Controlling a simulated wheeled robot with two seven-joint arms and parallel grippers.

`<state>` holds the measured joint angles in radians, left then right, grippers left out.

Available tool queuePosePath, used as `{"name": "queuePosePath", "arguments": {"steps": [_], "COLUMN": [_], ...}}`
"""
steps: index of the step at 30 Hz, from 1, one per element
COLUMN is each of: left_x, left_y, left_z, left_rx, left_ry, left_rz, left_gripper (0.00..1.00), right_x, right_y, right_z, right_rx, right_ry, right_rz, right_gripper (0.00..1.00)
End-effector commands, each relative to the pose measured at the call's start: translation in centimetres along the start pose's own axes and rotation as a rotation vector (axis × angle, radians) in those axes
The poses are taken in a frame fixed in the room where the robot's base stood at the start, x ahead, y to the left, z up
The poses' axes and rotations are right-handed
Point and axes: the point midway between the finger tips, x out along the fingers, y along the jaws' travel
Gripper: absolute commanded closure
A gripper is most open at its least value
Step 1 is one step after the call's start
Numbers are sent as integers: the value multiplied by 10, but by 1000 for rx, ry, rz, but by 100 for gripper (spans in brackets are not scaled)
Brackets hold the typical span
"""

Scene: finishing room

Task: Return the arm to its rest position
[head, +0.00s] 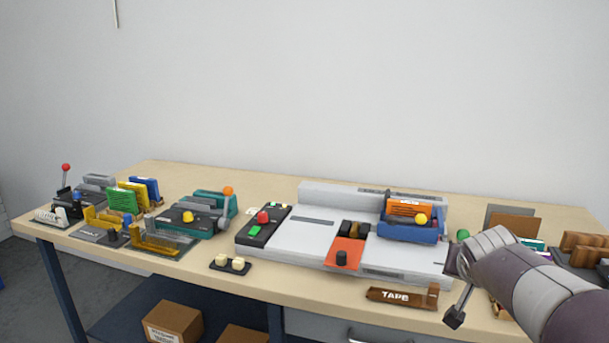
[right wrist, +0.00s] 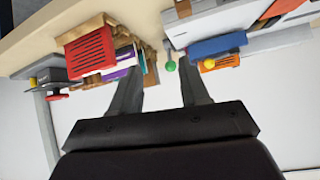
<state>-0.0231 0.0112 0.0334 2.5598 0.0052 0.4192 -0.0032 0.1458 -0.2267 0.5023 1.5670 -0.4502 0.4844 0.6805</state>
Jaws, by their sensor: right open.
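My right arm comes in from the right in the head view, and its gripper (head: 456,290) is over the right front part of the workbench (head: 300,291). In the right wrist view the gripper (right wrist: 161,56) is open, with its two dark fingers apart and nothing held. A green ball knob (right wrist: 170,66) shows between the fingertips, beyond them; it is also left of my wrist in the head view (head: 462,234). My left gripper is not in view.
A grey machine (head: 300,238) with an orange-and-blue unit (head: 408,219) stands just left of my gripper. A TAPE block (head: 397,297) lies at the front edge. Several devices crowd the bench's left end. A red slotted block (right wrist: 90,50) shows in the wrist view. Space above the bench is free.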

Motion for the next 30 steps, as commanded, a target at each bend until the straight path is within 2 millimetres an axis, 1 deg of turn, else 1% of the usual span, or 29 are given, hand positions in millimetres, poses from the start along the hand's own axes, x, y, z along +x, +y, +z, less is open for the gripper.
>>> {"name": "queuePosePath", "arguments": {"steps": [2, 8, 11, 14, 19, 23, 24, 26, 27, 29, 30], "left_x": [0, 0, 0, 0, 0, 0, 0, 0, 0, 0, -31], "left_y": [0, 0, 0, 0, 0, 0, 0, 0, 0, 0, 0], "left_z": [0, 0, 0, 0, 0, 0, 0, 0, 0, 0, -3], "left_rx": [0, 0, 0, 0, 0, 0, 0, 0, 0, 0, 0], "left_ry": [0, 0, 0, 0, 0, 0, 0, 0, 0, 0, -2], "left_rz": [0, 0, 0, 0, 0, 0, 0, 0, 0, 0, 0], "left_gripper": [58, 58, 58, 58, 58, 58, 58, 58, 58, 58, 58], "right_x": [0, 9, 12, 13, 7, -6, -11, -21, -29, -43, -61], "right_y": [-1, 1, 2, 2, 4, 8, 10, 14, 17, 20, 12], "right_z": [2, 47, 76, 112, 183, 242, 261, 290, 308, 337, 310], "right_rx": [-67, -177, -226, -280, -367, -424, -438, -456, -461, -481, -494], "right_ry": [-4, -109, -173, -255, -410, -541, -584, -651, -697, -771, -760], "right_rz": [-6, -26, -41, -61, -106, -141, -151, -163, -168, -172, -181], "right_gripper": [55, 55, 55, 55, 55, 55, 55, 55, 55, 55, 55]}}
